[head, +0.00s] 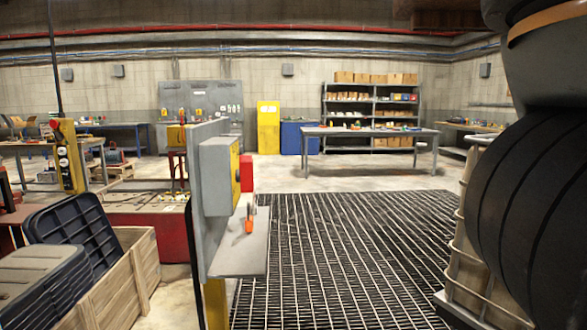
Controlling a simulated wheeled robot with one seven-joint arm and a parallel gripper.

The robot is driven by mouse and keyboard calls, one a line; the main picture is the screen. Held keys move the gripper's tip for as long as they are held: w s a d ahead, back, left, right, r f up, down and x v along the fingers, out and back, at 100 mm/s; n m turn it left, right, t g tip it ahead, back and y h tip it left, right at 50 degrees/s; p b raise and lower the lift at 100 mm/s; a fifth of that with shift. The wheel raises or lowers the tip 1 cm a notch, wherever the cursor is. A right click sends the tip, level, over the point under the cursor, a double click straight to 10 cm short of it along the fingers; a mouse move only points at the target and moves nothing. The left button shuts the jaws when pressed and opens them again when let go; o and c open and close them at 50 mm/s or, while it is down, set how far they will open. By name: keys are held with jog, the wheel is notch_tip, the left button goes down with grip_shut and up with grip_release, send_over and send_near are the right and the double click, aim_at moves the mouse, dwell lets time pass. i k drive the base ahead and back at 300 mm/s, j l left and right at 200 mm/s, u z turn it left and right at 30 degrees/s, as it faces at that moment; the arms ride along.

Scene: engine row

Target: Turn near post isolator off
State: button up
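The near post is a yellow upright (215,303) with a grey backing panel (204,170), left of the picture's middle. On the panel is a grey box (215,178) with a yellow face (235,172), seen nearly edge-on. A red block or handle (246,173) stands out from that face and looks like the isolator's switch. Its setting cannot be read from this angle. Below it a small grey shelf (240,255) carries an orange-handled item (249,219). My gripper is not in view.
A dark floor grating (340,250) lies clear right of the post. A wooden crate (140,270) with dark plastic bins stands at lower left. A table (370,132) and shelving stand behind. A dark ribbed body fills the right edge.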

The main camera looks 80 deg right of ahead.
aim_at(244, 176)
jog(key=z, duration=1.25)
